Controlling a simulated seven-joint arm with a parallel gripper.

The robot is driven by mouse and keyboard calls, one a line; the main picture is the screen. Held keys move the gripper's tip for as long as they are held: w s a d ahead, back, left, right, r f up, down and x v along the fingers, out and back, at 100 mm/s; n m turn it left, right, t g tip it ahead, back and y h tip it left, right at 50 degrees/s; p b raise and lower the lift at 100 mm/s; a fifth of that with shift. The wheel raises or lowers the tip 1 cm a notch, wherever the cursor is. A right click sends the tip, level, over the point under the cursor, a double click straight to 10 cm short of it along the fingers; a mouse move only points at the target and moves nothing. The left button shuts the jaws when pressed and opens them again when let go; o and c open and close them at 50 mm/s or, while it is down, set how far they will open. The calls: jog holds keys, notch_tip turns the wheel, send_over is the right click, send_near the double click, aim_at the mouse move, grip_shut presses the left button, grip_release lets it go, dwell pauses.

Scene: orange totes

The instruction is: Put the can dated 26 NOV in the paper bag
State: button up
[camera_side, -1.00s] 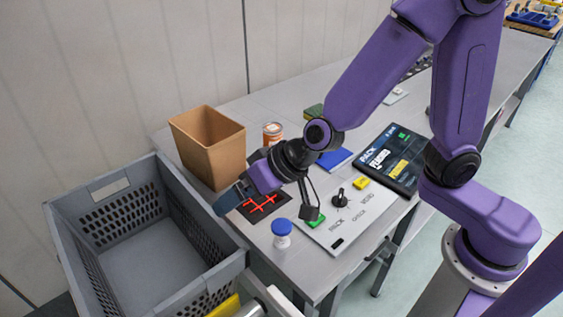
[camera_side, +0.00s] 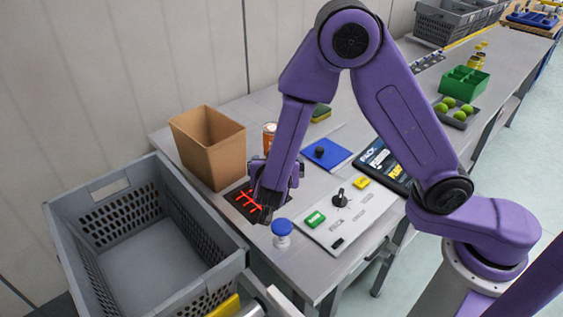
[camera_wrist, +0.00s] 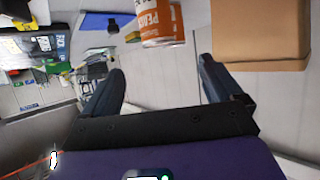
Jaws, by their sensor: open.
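The brown paper bag (camera_side: 212,155) stands open at the back left of the bench; it also shows at the upper right in the wrist view (camera_wrist: 262,35). An orange and white can (camera_side: 268,132) stands right of the bag, partly hidden behind my arm. In the wrist view the can (camera_wrist: 162,25) is at the top, cut off by the frame edge. I cannot read a date on it. My gripper (camera_side: 264,212) is low over the red-lit dark pad, in front of the can. In the wrist view my gripper (camera_wrist: 162,68) is open and empty, its fingers apart from the can.
A blue-lidded white jar (camera_side: 282,238) stands close to my gripper at the front edge. A control panel (camera_side: 335,228), a blue pad with a black knob (camera_side: 327,154) and a dark screen (camera_side: 385,165) lie to the right. A grey crate (camera_side: 150,215) stands at the left.

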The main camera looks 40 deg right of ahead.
jog(key=shift+x, duration=6.9)
jog(key=shift+s+d+r, duration=0.1)
jog(key=shift+d, duration=0.1)
jog(key=shift+c, duration=0.2)
jog(key=shift+r, duration=0.1)
jog(key=c, duration=1.4)
